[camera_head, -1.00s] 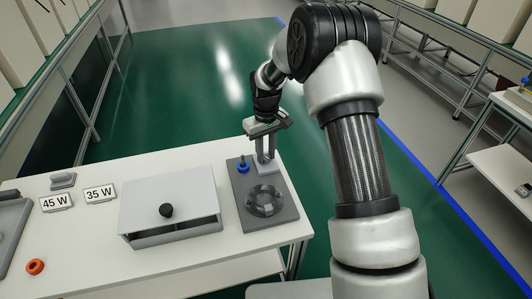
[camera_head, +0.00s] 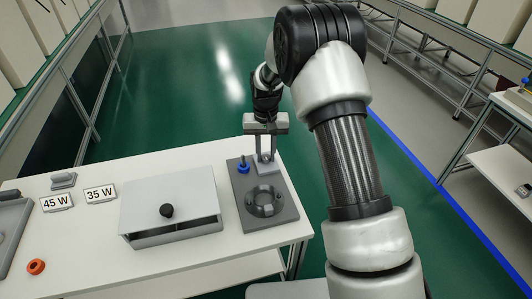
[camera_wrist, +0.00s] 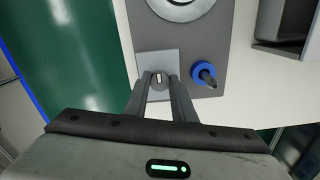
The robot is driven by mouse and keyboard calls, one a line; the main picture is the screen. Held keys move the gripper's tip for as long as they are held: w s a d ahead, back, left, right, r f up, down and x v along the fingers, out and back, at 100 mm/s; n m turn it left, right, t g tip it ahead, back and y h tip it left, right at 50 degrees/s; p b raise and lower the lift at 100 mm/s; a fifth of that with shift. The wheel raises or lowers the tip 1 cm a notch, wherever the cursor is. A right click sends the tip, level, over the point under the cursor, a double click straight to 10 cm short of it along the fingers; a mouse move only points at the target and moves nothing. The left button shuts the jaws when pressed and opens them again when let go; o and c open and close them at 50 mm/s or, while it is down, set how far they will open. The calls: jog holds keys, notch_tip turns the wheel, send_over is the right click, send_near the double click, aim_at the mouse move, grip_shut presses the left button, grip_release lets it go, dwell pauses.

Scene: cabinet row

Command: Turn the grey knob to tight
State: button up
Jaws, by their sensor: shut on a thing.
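No readable tight mark shows.
A blue fitting with a dark stem (camera_head: 243,167) stands close left of my gripper. A round ring fixture (camera_head: 265,202) is in front. A grey box with a black knob (camera_head: 168,205), 45 W and 35 W signs and an orange ring (camera_head: 36,266) lie leftward.

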jog(key=m, duration=0.4)
jog(key=shift+r+m+p, duration=0.1)
jog(key=shift+m+p, duration=0.2)
jog(key=m+p, duration=0.1)
jog(key=m, duration=0.3)
jog(key=shift+w+a+m, duration=0.1)
jog(key=shift+m, duration=0.2)
jog(key=m+p, duration=0.1)
jog(key=m, duration=0.3)
jog(key=shift+w+m+p, duration=0.1)
jog(key=shift+m+p, duration=0.35)
jog(key=shift+m, duration=1.55)
jog(key=o, duration=1.1)
